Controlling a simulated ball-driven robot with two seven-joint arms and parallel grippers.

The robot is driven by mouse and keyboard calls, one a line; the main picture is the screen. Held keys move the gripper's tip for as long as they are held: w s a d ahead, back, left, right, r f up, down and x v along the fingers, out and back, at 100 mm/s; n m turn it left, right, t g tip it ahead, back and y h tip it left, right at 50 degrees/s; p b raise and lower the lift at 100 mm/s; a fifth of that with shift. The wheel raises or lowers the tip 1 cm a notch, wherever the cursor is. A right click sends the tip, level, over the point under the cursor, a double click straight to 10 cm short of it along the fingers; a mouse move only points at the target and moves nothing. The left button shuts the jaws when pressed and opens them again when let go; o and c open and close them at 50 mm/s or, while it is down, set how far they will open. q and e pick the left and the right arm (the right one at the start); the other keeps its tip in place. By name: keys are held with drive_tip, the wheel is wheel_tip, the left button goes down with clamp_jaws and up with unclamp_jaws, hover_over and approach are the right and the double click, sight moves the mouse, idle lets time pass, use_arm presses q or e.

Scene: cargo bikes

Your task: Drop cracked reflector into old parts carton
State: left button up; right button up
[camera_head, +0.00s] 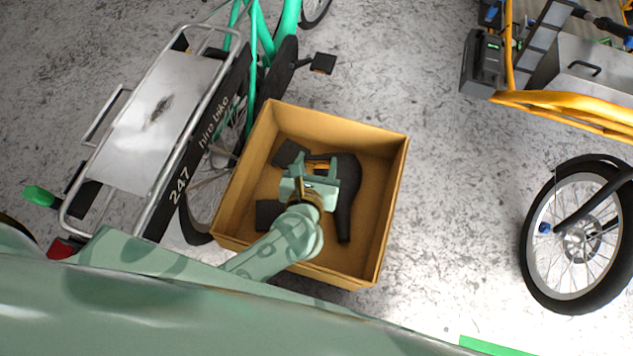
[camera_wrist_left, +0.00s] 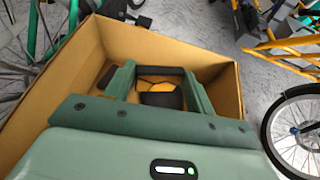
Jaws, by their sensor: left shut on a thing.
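The old parts carton (camera_head: 393,200) is an open brown cardboard box on the floor, and its wall also shows in the wrist view (camera_wrist_left: 78,62). My left gripper (camera_head: 319,168) is over the carton's opening, pointing down. In the wrist view its two fingers (camera_wrist_left: 160,76) are closed on the cracked reflector (camera_wrist_left: 157,87), an orange piece with dark parts around it. The orange of the reflector also shows in the head view (camera_head: 318,159), mostly hidden by the gripper. I cannot tell its exact height above the carton's floor. My right gripper is out of view.
A black saddle (camera_head: 347,195) and dark blocks (camera_head: 289,153) lie in the carton. A green hire bike (camera_head: 262,50) with a silver rack (camera_head: 150,125) stands close on the left. An orange cargo bike (camera_head: 560,100) is at the right. Bare floor (camera_head: 450,210) lies between.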

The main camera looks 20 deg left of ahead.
use_arm(q)
drive_tip(key=shift+f, duration=0.1)
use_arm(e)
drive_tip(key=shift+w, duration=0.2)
use_arm(q)
drive_tip(key=o, duration=1)
drive_tip(key=shift+o, duration=0.2)
drive_tip(key=shift+s, duration=0.15)
drive_tip(key=p+v, duration=0.1)
drive_tip(key=v, duration=0.1)
drive_tip(key=shift+s+r, duration=0.15)
drive_tip(key=shift+r, duration=0.15)
drive_tip(key=p+v, duration=0.4)
drive_tip(key=v, duration=0.9)
drive_tip(key=shift+s+p, duration=0.35)
drive_tip(key=shift+p, duration=0.05)
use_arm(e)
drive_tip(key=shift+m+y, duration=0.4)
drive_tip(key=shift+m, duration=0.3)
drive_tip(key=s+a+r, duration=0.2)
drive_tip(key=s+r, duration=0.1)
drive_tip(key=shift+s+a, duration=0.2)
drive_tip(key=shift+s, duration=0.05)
